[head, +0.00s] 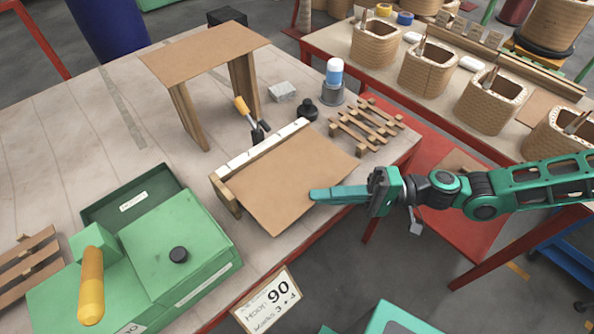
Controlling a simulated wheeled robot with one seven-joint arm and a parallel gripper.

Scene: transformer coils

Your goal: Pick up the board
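A flat brown board (280,185) lies tilted at the front right of the table, its back edge along a white strip with dark marks. My gripper (312,195) comes in from the right, its teal fingertips over the board's right part. From this angle the fingers overlap into one shape. I cannot tell whether a finger is under the board or whether they touch it. A second brown panel (205,52) rests on upright wooden legs farther back.
A green box (170,255) with a yellow handle stands front left. Wound coils (430,68) stand on another table at the back right.

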